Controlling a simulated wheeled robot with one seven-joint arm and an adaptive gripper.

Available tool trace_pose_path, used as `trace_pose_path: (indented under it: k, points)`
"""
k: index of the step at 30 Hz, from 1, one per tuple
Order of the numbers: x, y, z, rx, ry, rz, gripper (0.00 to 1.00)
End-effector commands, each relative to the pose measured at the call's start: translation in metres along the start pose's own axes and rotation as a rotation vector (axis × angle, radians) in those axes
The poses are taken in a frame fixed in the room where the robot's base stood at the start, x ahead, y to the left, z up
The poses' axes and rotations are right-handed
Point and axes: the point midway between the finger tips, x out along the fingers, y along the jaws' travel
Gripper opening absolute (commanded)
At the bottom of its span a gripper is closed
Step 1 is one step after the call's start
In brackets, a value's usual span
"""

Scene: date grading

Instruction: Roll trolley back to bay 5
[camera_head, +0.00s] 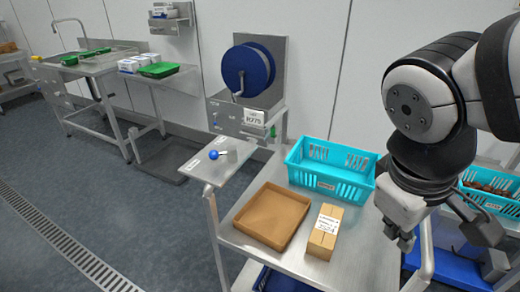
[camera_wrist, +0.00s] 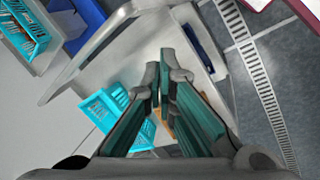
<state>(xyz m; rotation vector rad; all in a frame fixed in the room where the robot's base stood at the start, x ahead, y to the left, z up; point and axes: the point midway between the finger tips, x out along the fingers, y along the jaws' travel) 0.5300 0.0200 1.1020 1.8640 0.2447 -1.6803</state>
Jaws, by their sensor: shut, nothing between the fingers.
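The trolley is a steel cart whose top (camera_head: 295,262) shows at lower centre in the head view. A pale tubular handle (camera_head: 426,255) stands at its right end; a curved grey rail (camera_wrist: 100,45) shows in the wrist view. On the top are a turquoise crate (camera_head: 318,184), an open brown tray (camera_head: 262,232) and a small labelled carton (camera_head: 322,243). My gripper (camera_head: 403,240) hangs by the right end of the trolley. In the wrist view its fingers (camera_wrist: 165,78) are together and empty. I cannot tell whether they touch the rail. No bay 5 mark is readable.
A reel stand with a blue reel (camera_head: 248,70) stands behind the trolley, beside a small side shelf (camera_head: 207,162). Another turquoise crate (camera_head: 488,202) is at the right. A steel bench (camera_head: 90,66) stands far left. The floor along the drain (camera_head: 60,235) is clear.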

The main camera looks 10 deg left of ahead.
Motion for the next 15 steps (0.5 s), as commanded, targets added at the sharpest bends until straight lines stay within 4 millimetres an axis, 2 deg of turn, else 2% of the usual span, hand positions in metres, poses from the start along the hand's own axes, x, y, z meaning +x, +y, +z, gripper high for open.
trace_pose_path:
  k: [8, 11, 15]
  points:
    - [0.046, -0.036, -0.079, -0.568, -0.134, 0.177, 0.0]
    - [0.063, -0.06, -0.11, -0.781, -0.163, 0.25, 0.0]
    - [0.088, -0.106, -0.15, -1.078, -0.189, 0.353, 0.0]
